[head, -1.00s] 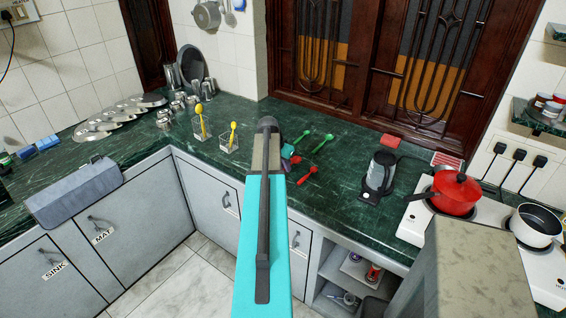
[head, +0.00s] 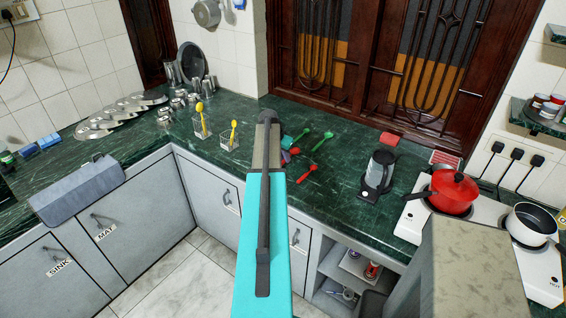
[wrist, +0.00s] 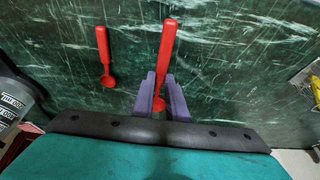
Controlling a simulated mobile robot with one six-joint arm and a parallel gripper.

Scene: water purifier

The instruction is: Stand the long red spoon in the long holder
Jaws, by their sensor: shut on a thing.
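A long red spoon (wrist: 168,45) is between the purple fingers of my gripper (wrist: 160,75) in the wrist view. The gripper is shut on it close to the bowl end, and its handle sticks out past the fingertips. In the head view my arm hides the gripper and most of this spoon; a bit of red (head: 293,152) shows beside the arm. Two clear holders stand left of my arm: a taller one (head: 202,130) and a shorter one (head: 229,142), each with a yellow spoon inside.
Another red spoon (head: 307,173) lies on the green counter, also in the wrist view (wrist: 104,55). Green spoons (head: 322,141) lie behind it. Steel cups (head: 178,118) stand behind the holders.

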